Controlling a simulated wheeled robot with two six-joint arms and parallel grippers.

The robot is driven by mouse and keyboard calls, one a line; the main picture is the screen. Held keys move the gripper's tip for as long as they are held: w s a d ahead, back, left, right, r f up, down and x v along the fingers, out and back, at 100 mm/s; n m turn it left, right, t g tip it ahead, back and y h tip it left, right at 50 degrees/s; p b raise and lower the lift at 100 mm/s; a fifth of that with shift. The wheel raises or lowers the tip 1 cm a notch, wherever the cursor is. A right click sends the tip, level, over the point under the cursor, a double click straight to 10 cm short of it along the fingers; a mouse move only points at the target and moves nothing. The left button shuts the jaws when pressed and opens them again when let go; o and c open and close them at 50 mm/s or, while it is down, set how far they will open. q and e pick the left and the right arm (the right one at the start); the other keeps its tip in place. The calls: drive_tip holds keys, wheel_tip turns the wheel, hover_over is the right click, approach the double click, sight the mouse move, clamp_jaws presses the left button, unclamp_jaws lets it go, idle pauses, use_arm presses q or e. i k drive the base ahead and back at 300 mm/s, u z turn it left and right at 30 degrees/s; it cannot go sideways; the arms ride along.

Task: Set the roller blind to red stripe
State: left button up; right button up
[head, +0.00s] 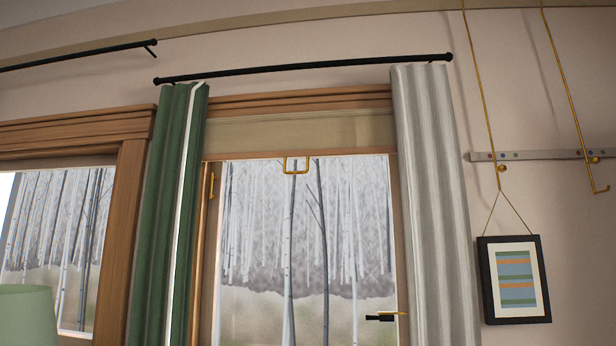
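The roller blind (300,133) is a beige cloth rolled mostly up at the top of the window, under the wooden head of the frame. Its lower edge lies just above the glass. A brass pull loop (295,166) hangs from the middle of that edge. No red stripe can be made out beside the window. A thin brass rod (198,250) runs down the left side, partly along the green curtain, with a small brass handle (211,185) near its top. Neither of my grippers shows in the head view.
A green curtain (165,220) and a grey curtain (433,210) flank the window under a black rod (300,69). A brass lever with a black part (380,317) sits low right. A framed picture (514,280) hangs right below a metal rail (545,155). A pale green lampshade (27,315) stands lower left.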

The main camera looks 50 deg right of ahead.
sight(285, 155)
drive_tip(key=z, duration=0.7)
drive_tip(key=i, duration=0.85)
drive_tip(key=z, duration=0.75)
